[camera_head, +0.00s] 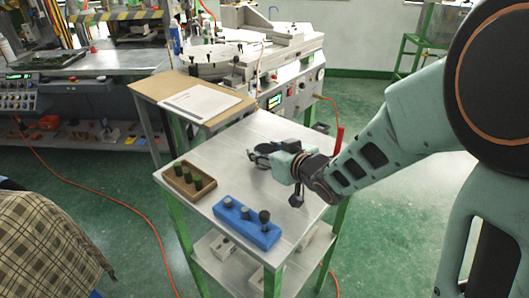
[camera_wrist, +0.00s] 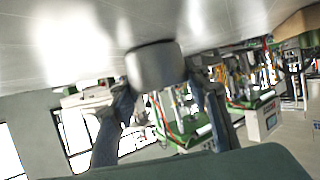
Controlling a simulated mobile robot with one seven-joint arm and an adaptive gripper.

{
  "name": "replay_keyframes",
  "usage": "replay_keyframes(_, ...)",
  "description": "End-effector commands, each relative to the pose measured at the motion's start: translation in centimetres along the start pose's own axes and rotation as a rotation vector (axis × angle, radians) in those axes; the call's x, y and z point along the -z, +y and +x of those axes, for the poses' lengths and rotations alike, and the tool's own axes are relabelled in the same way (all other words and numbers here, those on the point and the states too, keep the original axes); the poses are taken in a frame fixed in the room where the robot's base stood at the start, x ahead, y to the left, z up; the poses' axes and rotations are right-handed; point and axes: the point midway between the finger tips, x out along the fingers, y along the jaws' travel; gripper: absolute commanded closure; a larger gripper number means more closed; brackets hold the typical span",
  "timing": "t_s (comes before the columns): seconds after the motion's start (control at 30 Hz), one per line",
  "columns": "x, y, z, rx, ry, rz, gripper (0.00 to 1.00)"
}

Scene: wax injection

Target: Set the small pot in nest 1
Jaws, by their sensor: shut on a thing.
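My gripper (camera_head: 262,155) is low over the metal table, left of my wrist. In the wrist view its two fingers (camera_wrist: 160,78) are shut on a short grey metal cylinder, which I take for the small pot (camera_wrist: 156,64). The pot is close to the pale table surface, which fills the top of that view. I cannot tell whether it touches the table. In the head view I cannot make the pot out among the dark fingers. No nest is marked with a readable number, so I cannot tell which place is nest 1.
A blue block (camera_head: 262,238) with dark knobbed pieces stands on the table's near side. A brown tray (camera_head: 172,186) with dark green cylinders stands at the left edge. The metal table (camera_head: 235,155) is bare between them and my gripper. A machine (camera_head: 290,92) stands behind.

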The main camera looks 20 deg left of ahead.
Motion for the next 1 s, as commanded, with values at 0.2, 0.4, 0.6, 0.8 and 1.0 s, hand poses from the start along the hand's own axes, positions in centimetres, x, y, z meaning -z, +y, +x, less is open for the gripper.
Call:
replay_keyframes(0.2,-0.3,0.0,0.2,0.0,0.001,0.0,0.83)
replay_keyframes(0.4,-0.2,0.0,0.1,0.0,0.0,0.0,0.4)
replay_keyframes(0.6,-0.2,0.0,0.1,0.0,-0.001,0.0,0.4)
replay_keyframes(0.8,0.3,0.0,-0.1,0.0,0.0,0.0,0.4)
replay_keyframes(1.0,0.6,-0.1,0.0,-0.001,0.0,0.0,0.4)
